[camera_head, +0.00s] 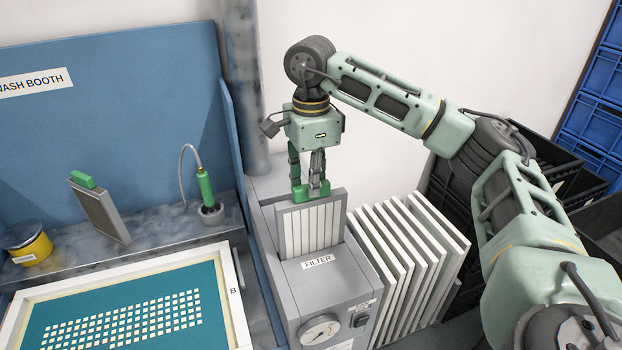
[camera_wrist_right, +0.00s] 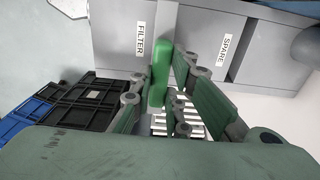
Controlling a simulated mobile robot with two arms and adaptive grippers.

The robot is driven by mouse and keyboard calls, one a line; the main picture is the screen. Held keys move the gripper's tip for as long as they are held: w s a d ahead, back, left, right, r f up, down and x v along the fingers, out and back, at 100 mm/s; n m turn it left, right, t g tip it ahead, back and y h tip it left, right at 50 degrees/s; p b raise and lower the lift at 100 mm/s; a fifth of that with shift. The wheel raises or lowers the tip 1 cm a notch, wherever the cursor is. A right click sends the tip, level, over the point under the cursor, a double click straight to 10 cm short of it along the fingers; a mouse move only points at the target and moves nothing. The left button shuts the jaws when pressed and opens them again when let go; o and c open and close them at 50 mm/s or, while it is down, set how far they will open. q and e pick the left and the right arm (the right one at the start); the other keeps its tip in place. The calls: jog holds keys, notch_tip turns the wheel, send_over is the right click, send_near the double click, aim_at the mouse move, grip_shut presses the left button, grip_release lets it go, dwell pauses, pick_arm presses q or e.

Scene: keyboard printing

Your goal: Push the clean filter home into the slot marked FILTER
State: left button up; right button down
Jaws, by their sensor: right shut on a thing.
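The clean filter (camera_head: 312,228) has a grey frame, white pleats and a green handle along its top. It stands upright at the slot of the grey unit (camera_head: 335,283), behind the label FILTER (camera_head: 318,262). Much of its face shows above the unit's top; its lower edge is hidden, so I cannot tell its depth. My right gripper (camera_head: 310,187) points down from above and is shut on the green handle. In the right wrist view the handle (camera_wrist_right: 160,72) sits between the fingers, close to the FILTER label (camera_wrist_right: 140,38). My left gripper is out of view.
A darker, greyish filter (camera_head: 97,212) with a green handle leans on the booth ledge at left. Several white-edged frames (camera_head: 415,250) stand right of the unit. A yellow tin (camera_head: 28,245) and green spray nozzle (camera_head: 205,187) are on the ledge. A SPARE label (camera_wrist_right: 228,48) shows beside FILTER.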

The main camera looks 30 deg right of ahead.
aim_at(311, 215)
jog(key=shift+f+b, duration=5.35)
jog(key=shift+f, duration=2.45)
jog(key=c, duration=2.2)
grip_release()
jog(key=o, duration=0.6)
notch_tip(311, 215, up, 6)
jog(key=p, duration=0.4)
jog(key=shift+r, duration=0.1)
notch_tip(311, 215, up, 12)
jog(key=shift+f, duration=0.1)
